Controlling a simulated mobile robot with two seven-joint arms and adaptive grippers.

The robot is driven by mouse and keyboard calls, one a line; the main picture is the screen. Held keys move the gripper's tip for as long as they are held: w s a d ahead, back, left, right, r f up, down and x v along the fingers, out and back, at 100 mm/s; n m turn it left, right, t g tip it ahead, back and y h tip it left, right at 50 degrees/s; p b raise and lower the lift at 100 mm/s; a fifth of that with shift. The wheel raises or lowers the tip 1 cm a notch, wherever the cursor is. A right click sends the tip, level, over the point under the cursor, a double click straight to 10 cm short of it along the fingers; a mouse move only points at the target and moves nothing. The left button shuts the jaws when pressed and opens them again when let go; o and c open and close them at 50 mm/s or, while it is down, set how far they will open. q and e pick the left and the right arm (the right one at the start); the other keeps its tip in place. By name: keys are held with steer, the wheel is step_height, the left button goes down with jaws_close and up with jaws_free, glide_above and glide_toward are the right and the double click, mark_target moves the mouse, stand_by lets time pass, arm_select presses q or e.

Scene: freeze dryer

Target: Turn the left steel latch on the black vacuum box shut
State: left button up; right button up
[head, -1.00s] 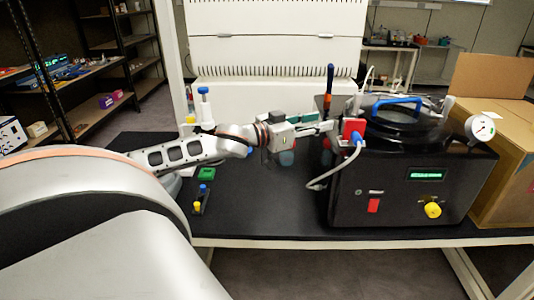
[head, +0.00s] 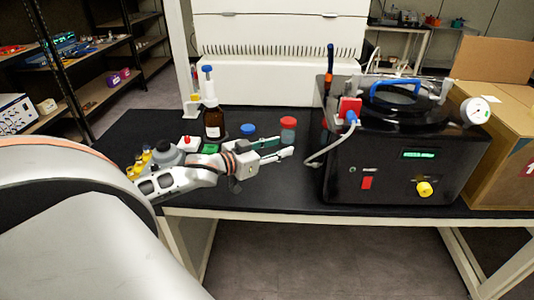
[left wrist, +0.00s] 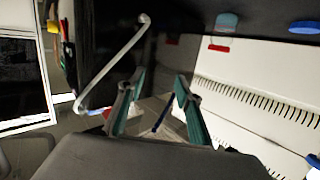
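The black vacuum box (head: 390,165) stands at the right of the bench in the head view, with a round lid and a blue handle (head: 398,84). A steel-coloured latch (head: 446,90) shows at the lid's right side. The left latch is not clear; it is small or hidden behind the red block (head: 349,109). My left gripper (head: 284,147) is open and empty, left of the box and apart from it. In the left wrist view its two green-sided fingers (left wrist: 157,92) stand apart with nothing between them. My right gripper is not in view.
A red-capped jar (head: 288,130), a blue-capped jar (head: 247,130) and a brown bottle (head: 213,122) stand behind the gripper. A cardboard box (head: 500,150) is close on the right.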

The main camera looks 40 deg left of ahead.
arm_select(q)
steer(key=shift+s+a+f, duration=0.1)
steer(key=shift+s+f, duration=0.55)
steer(key=shift+f, duration=0.05)
